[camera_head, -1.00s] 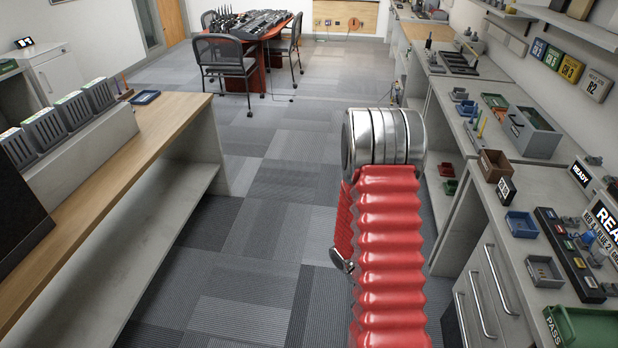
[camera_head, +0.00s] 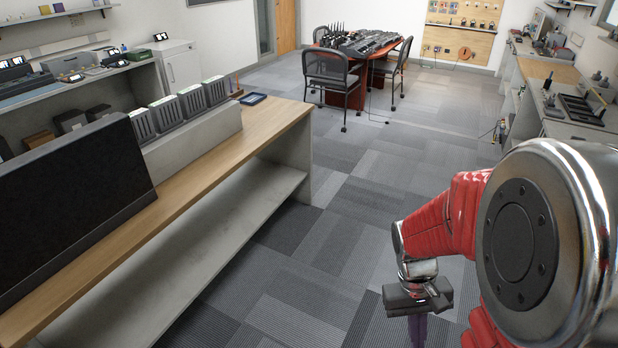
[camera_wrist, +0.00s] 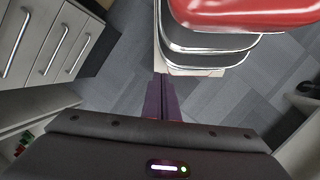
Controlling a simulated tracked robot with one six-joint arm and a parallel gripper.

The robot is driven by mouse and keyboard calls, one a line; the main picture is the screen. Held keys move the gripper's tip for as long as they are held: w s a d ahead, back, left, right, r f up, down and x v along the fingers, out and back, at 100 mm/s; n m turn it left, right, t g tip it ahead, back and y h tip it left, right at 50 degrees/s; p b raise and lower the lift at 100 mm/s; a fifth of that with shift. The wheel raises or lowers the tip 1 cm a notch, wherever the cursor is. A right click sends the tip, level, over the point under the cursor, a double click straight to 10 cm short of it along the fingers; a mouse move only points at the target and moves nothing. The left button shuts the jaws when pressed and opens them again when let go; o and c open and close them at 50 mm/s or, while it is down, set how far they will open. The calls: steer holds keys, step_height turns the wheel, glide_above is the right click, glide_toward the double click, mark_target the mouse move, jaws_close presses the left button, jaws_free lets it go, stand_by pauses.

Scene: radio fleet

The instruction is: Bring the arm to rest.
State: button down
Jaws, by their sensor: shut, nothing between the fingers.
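My arm, with red sleeves and polished metal joints, fills the lower right of the head view. It is bent, with the large round joint nearest the camera. My gripper (camera_head: 418,328) hangs below the wrist, fingers pointing down over the carpet. In the wrist view its purple fingers (camera_wrist: 163,92) are together with nothing between them. My own red and silver arm link is close beyond them at the top of that view.
A wood-topped counter (camera_head: 262,128) with a lower shelf runs along the left. A red table (camera_head: 378,84) with chairs stands at the back. A side bench (camera_head: 560,130) is at right. White drawers (camera_wrist: 42,42) show in the wrist view. Open carpet (camera_head: 320,250) lies between.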

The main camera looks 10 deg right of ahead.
steer(key=a+r+n+t, duration=0.1)
steer(key=a+r+t, duration=0.3)
steer(key=r, duration=0.6)
steer(key=w+a+r+t+y, duration=0.1)
steer(key=a+r+t, duration=0.4)
steer(key=a+r, duration=0.4)
steer(key=shift+w+r+n, duration=0.25)
steer(key=shift+r+n, duration=0.15)
steer(key=shift+a, duration=0.1)
stand_by(0.4)
